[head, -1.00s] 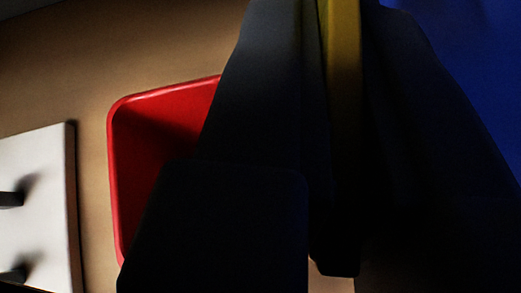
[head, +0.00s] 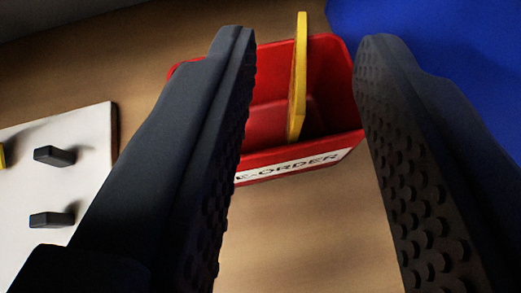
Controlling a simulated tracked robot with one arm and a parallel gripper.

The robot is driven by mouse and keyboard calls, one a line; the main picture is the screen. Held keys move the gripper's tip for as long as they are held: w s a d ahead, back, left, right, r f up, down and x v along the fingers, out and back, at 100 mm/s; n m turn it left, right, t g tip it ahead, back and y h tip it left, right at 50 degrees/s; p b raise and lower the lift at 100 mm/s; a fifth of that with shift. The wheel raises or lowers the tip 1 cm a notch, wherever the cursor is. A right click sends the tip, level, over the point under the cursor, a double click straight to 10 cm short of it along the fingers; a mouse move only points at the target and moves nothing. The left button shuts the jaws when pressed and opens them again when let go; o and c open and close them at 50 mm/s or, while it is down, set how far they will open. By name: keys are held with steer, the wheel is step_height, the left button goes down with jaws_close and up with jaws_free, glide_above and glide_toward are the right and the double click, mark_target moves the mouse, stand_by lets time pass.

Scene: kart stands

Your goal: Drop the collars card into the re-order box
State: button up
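The re-order box (head: 342,85) is a red open-topped bin with a white label that reads "E-ORDER", its first letter hidden by my left finger. A yellow card (head: 298,85), seen nearly edge-on, stands upright in the box, its top above the rim; any writing on it cannot be read. My gripper (head: 305,45) is open, with its two dark studded fingers wide apart on either side of the box and card. Neither finger touches the card. The left finger hides part of the box's left side.
A white board (head: 85,140) with dark pegs (head: 55,156) lies at the left, with a bit of yellow at its left edge. A blue surface (head: 450,60) fills the upper right. Bare brown surface (head: 310,235) shows in front of the box.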

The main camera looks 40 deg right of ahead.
steer(key=p+v, duration=0.1)
steer(key=v, duration=0.5)
steer(key=shift+s+a, duration=0.25)
steer(key=shift+s, duration=0.05)
